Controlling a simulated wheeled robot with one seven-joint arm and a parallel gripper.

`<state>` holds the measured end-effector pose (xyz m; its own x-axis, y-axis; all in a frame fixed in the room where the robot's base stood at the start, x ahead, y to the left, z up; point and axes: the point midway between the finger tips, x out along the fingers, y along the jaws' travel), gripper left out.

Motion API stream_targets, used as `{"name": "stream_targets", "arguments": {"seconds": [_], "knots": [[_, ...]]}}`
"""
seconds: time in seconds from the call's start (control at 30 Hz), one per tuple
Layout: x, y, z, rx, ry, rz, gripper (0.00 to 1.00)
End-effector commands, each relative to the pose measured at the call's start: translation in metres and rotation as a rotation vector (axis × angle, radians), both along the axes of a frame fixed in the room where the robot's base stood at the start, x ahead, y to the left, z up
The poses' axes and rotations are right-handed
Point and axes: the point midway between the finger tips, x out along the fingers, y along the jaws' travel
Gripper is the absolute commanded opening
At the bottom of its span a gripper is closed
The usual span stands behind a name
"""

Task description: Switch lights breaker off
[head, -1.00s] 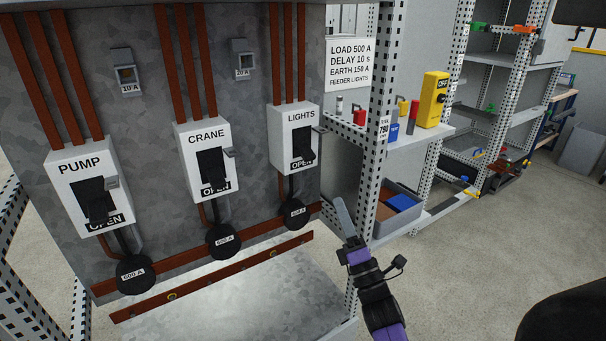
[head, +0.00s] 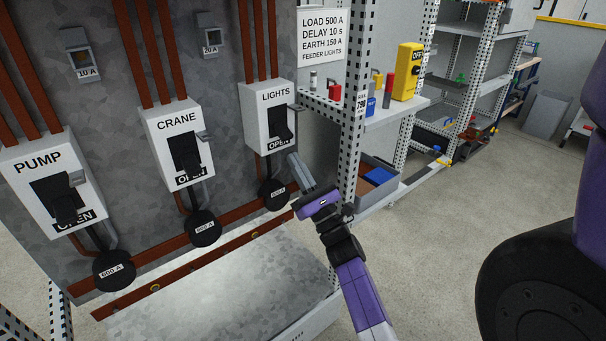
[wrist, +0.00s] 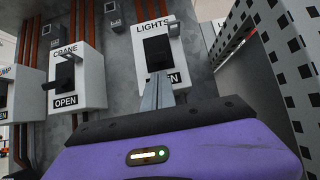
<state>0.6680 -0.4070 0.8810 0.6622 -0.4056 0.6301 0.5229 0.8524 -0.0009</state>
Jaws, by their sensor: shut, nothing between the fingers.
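The LIGHTS breaker (head: 256,110) is a white box on the grey panel, at the right of three. Its black handle (head: 281,122) points down and an OPEN label shows below it. It also shows in the wrist view (wrist: 141,38), with its black handle (wrist: 158,50) and OPEN label (wrist: 172,78). My gripper (head: 293,158) is shut and empty, just below and right of the LIGHTS box in the head view. In the wrist view my closed fingers (wrist: 162,84) point up toward the handle. I cannot tell if they touch it.
The CRANE breaker (head: 163,150) and PUMP breaker (head: 32,196) are to the left, both labelled OPEN. A perforated post (head: 355,100) stands close to the right of my gripper. A shelf beyond it holds padlocks and a yellow box (head: 408,72).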

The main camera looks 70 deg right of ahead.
Motion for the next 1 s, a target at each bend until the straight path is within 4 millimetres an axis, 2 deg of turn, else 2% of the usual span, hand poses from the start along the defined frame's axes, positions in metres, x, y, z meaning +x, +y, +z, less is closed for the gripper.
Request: {"name": "stream_targets", "arguments": {"seconds": [0.1, 0.3, 1.0], "knots": [[0.012, -0.008, 0.014, -0.002, -0.001, 0.000, 0.00], [0.024, -0.015, 0.023, -0.001, -0.001, 0.000, 0.00], [0.024, -0.014, 0.031, 0.018, 0.028, 0.001, 0.00]]}}
